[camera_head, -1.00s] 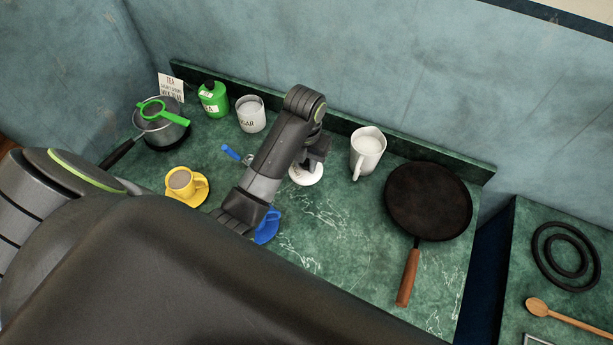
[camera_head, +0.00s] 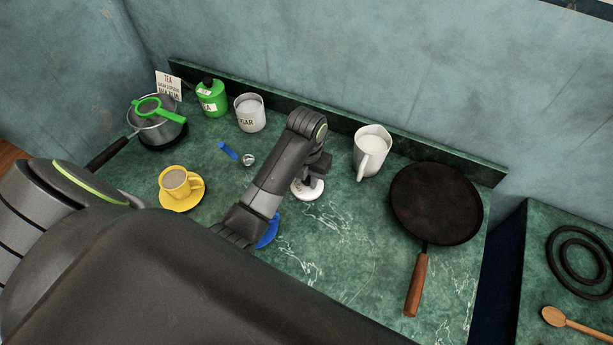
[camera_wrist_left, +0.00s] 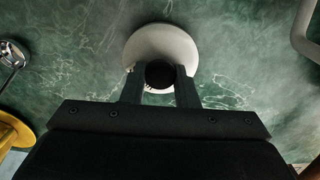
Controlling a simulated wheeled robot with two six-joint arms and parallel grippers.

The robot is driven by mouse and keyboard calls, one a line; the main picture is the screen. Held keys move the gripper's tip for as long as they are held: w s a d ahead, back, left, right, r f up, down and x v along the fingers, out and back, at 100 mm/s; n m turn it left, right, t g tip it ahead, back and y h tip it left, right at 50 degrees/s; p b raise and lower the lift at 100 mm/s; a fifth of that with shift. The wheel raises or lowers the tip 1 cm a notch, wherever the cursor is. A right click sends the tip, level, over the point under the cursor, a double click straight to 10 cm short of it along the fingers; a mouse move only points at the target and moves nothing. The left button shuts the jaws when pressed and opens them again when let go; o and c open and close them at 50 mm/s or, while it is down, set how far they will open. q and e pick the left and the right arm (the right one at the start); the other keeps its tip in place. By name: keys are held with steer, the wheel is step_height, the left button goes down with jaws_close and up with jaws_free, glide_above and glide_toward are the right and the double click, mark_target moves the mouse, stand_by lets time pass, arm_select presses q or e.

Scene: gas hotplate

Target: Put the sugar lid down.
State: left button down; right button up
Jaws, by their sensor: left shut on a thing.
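The white sugar lid (camera_head: 308,190) is at the middle of the green counter, below my left gripper (camera_head: 314,177). In the left wrist view the round white lid (camera_wrist_left: 163,42) has a dark knob (camera_wrist_left: 160,74), and my left gripper (camera_wrist_left: 160,90) is shut on that knob. The lid looks level and at or very close to the counter top; I cannot tell whether it touches. The open sugar jar (camera_head: 250,112), white with lettering, stands at the back left. My right gripper is not in view.
A white jug (camera_head: 371,152) stands right of the lid, and a frying pan (camera_head: 437,203) beyond it. A blue-handled scoop (camera_head: 229,151), a yellow cup (camera_head: 176,182) and a blue saucer (camera_head: 268,231) lie left and in front. Bare counter (camera_head: 345,235) lies right of my forearm.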

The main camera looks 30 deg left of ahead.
mark_target(307, 179)
arm_select(q)
steer(key=shift+f, duration=0.25)
steer(key=c, duration=1.1)
jaws_free()
steer(key=shift+r, duration=0.1)
steer(key=shift+r, duration=0.1)
steer(key=shift+r, duration=0.4)
step_height(307, 179, up, 3)
steer(key=shift+f, duration=0.2)
step_height(307, 179, up, 9)
steer(key=p, duration=0.9)
steer(key=shift+f, duration=0.15)
